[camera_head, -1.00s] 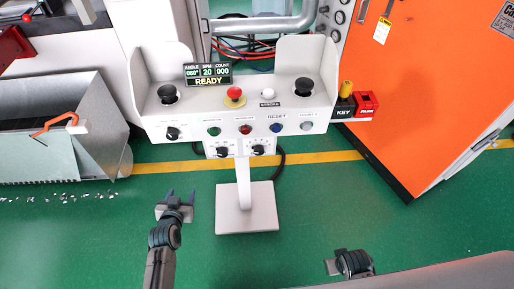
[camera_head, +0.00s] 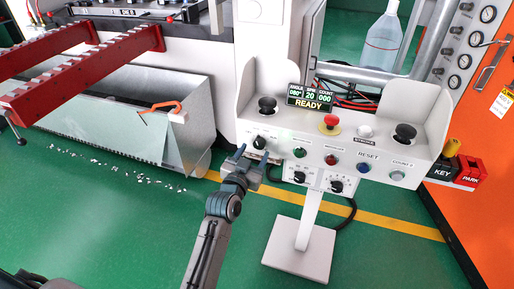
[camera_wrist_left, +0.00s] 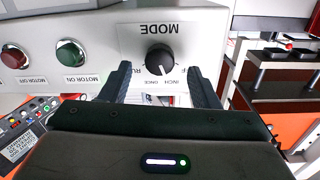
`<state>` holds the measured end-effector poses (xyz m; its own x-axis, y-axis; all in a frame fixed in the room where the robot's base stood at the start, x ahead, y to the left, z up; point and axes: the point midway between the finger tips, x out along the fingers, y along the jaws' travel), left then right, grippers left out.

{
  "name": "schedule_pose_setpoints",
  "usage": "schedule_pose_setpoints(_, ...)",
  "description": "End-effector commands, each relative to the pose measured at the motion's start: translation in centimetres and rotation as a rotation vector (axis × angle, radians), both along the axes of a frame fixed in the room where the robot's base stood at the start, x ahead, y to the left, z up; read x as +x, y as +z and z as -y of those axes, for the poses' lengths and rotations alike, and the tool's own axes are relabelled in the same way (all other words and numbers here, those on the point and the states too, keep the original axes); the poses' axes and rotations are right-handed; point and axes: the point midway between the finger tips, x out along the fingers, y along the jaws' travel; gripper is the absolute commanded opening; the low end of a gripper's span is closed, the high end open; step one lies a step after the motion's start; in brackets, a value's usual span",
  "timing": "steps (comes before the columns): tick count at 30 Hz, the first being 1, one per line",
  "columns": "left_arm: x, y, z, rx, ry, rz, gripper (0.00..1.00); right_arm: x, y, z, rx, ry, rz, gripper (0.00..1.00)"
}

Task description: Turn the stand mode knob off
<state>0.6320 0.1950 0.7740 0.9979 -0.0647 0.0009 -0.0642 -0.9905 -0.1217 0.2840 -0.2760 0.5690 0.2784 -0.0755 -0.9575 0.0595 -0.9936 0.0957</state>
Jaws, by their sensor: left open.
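The stand mode knob (camera_head: 259,142) is a black knob at the left end of the control stand's front face. In the left wrist view the knob (camera_wrist_left: 160,57) sits under an upside-down MODE label, with ONCE and INCH printed near it and other labels partly hidden by the fingers. Its white pointer mark is on the side of the ONCE and INCH labels. My left gripper (camera_head: 251,157) is open just in front of and below the knob. In the wrist view its fingers lie on either side of the knob, apart from it. My right gripper is out of view.
The control stand (camera_head: 302,230) carries green (camera_head: 300,152), red (camera_head: 331,159) and blue buttons beside the knob, and a red emergency button (camera_head: 330,122) on top. Two lower knobs sit beneath the panel. A metal bin (camera_head: 180,95) stands to the left.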

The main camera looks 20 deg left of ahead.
Motion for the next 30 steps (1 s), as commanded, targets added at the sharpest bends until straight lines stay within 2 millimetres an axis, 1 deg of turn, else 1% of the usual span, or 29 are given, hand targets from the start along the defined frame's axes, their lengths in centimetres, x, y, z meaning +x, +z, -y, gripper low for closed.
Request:
schedule_pose_setpoints(1,0.9,0.1,0.0,0.001,0.0,0.001,0.56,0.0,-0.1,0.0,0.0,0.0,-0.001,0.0)
schedule_pose_setpoints(6,2.8,0.0,0.2,0.002,0.0,-0.001,0.56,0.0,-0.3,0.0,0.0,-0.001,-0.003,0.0)
schedule_pose_setpoints(11,3.4,0.0,0.2,0.001,0.0,-0.001,0.56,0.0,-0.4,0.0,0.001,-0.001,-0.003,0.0)
schedule_pose_setpoints(17,3.4,-0.1,0.2,0.001,0.0,-0.001,0.56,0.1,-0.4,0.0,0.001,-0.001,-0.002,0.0)
schedule_pose_setpoints(18,3.4,-0.1,0.2,0.001,0.0,-0.001,0.54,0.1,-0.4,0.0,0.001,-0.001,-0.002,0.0)
schedule_pose_setpoints(20,3.4,-0.1,0.2,0.001,0.0,-0.001,0.42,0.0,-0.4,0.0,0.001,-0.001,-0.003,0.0)
schedule_pose_setpoints(24,3.4,-0.1,0.2,0.001,0.0,-0.001,0.15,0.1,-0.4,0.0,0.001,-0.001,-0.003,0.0)
schedule_pose_setpoints(25,3.4,-0.1,0.2,0.001,0.0,-0.001,0.11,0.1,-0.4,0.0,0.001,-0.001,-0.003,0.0)
schedule_pose_setpoints(30,3.4,0.0,0.2,-0.006,0.0,-0.001,0.11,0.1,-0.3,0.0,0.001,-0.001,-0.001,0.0)
